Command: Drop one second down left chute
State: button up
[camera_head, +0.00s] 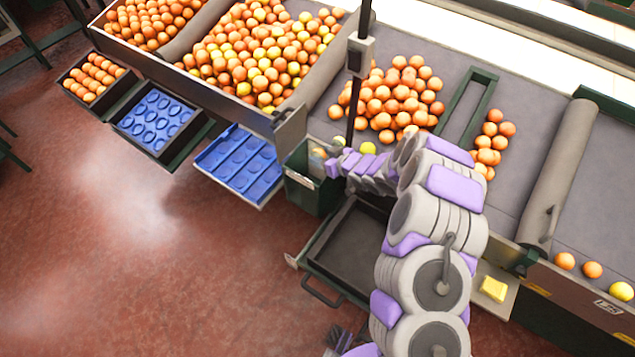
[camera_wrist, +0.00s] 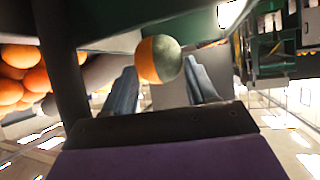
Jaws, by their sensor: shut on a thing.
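My gripper (camera_head: 326,162) is shut on a fruit that is part orange and part grey-green. In the wrist view the fruit (camera_wrist: 158,59) sits between the two grey fingers of the gripper (camera_wrist: 163,80). In the head view the gripper is at the left front edge of the sorting table, above the dark green chute box (camera_head: 312,192). The held fruit (camera_head: 318,154) is small and partly hidden there. The chute's inside is mostly hidden by the gripper.
A heap of oranges (camera_head: 395,95) lies on the grey table, with a yellow-green fruit (camera_head: 368,148) near my arm. A thin dark post (camera_head: 355,90) rises beside the gripper. A dark tray (camera_head: 350,245) is below my arm. Blue trays (camera_head: 240,165) are at left.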

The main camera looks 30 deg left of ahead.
jog(key=shift+d, duration=0.35)
jog(key=shift+a, duration=0.1)
jog(key=o, duration=0.6)
jog(key=shift+a, duration=0.15)
jog(key=o, duration=0.3)
jog(key=shift+a+f, duration=0.2)
jog(key=shift+a, duration=0.25)
jog(key=shift+o, duration=1.3)
jog(key=shift+d+r, duration=0.15)
jog(key=shift+d, duration=0.25)
